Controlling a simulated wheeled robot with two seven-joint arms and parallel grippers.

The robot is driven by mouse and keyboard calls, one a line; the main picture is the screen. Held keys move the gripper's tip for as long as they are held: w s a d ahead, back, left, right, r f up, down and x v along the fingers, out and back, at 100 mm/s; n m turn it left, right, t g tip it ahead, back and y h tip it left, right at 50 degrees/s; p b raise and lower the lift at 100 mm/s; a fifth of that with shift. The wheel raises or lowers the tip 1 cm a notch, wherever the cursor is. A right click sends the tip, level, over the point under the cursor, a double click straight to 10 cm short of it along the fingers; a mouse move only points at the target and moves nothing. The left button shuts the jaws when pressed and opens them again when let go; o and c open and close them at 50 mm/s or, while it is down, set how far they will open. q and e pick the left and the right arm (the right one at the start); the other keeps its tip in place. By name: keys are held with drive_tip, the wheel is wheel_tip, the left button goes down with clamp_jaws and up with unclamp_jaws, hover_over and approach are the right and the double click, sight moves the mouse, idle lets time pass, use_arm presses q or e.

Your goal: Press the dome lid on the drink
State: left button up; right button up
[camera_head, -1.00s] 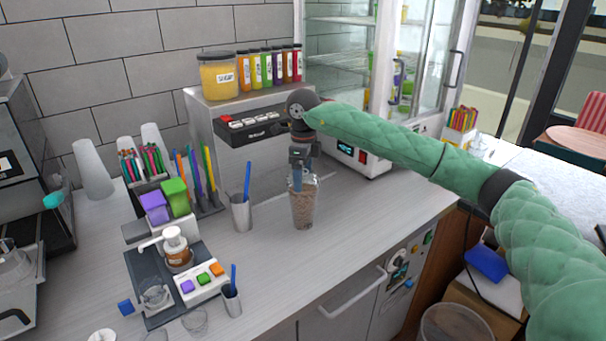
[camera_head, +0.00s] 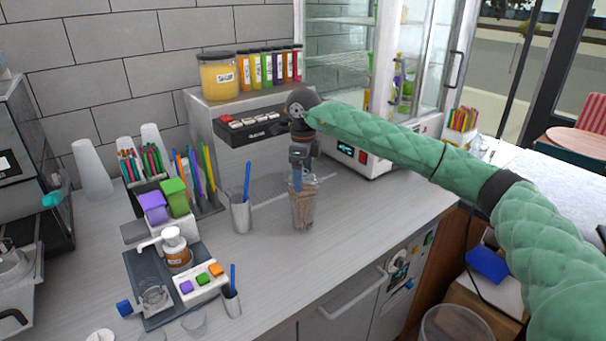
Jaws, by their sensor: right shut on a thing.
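The drink (camera_head: 304,209) is a clear cup with brown contents, standing upright on the counter in front of the sealer machine. A clear lid shape (camera_head: 309,180) shows at the cup's top, partly hidden by my gripper, so I cannot tell how it is seated. My right gripper (camera_head: 299,185) points down at the cup's top and is shut on the dome lid, as far as the small view shows. My left gripper is not in view.
The sealer machine (camera_head: 225,160) stands behind the cup, with jars on top. A metal cup with a blue straw (camera_head: 241,213) stands to the left. A dispenser tray (camera_head: 160,316) is at the front left. Counter to the right is clear.

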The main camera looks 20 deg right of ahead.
drive_tip(key=shift+f+b, duration=0.2)
drive_tip(key=shift+b, duration=0.6)
idle(1.0)
idle(0.4)
drive_tip(key=o, duration=0.8)
drive_tip(key=shift+r, duration=0.1)
drive_tip(key=shift+r+p, duration=0.6)
drive_tip(key=shift+r, duration=2.85)
clamp_jaws()
